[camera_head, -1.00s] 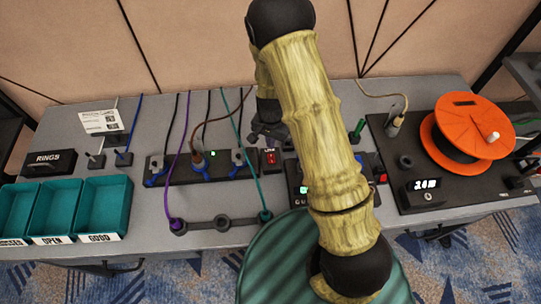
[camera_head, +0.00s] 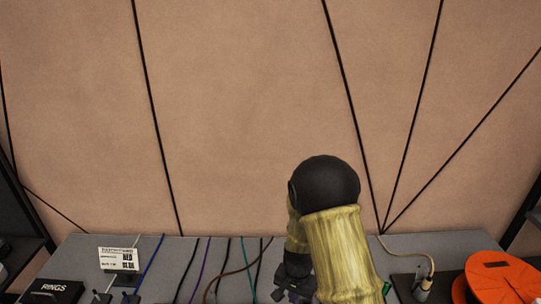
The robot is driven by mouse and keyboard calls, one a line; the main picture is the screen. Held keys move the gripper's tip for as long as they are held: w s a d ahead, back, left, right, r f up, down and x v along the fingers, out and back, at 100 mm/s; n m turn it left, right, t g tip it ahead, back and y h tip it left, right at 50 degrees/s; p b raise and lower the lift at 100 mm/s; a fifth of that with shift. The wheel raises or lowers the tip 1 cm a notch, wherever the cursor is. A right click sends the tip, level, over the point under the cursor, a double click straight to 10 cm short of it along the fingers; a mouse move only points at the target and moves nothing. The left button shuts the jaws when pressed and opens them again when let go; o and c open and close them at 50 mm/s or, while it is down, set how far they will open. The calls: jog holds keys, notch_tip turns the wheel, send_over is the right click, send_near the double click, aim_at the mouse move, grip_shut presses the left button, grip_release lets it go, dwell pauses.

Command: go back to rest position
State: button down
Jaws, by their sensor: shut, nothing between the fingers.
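My arm, with a black joint and a straw-coloured link, rises from the bottom edge right of the middle in the head view. My gripper (camera_head: 290,292) shows as a small dark shape left of that link, low over the grey table (camera_head: 222,262). It is shut and empty. The link and the frame's bottom edge hide part of it, and its fingertips are hard to make out.
A label card (camera_head: 118,259) and a black RINGS box (camera_head: 52,291) are at left, an orange reel (camera_head: 500,278) at right. Dark racks flank the table. The tan wall (camera_head: 240,120) is behind.

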jog(key=s+d+r+n+t, duration=0.1)
jog(key=s+d+r+n, duration=0.1)
jog(key=s+d+r, duration=0.2)
jog(key=s+d+r+n+t, duration=0.1)
jog(key=s+d+r+n, duration=0.2)
jog(key=s+r, duration=0.5)
jog(key=shift+w+d+v, duration=0.2)
jog(key=shift+d+v, duration=0.4)
jog(key=shift+v, duration=2.1)
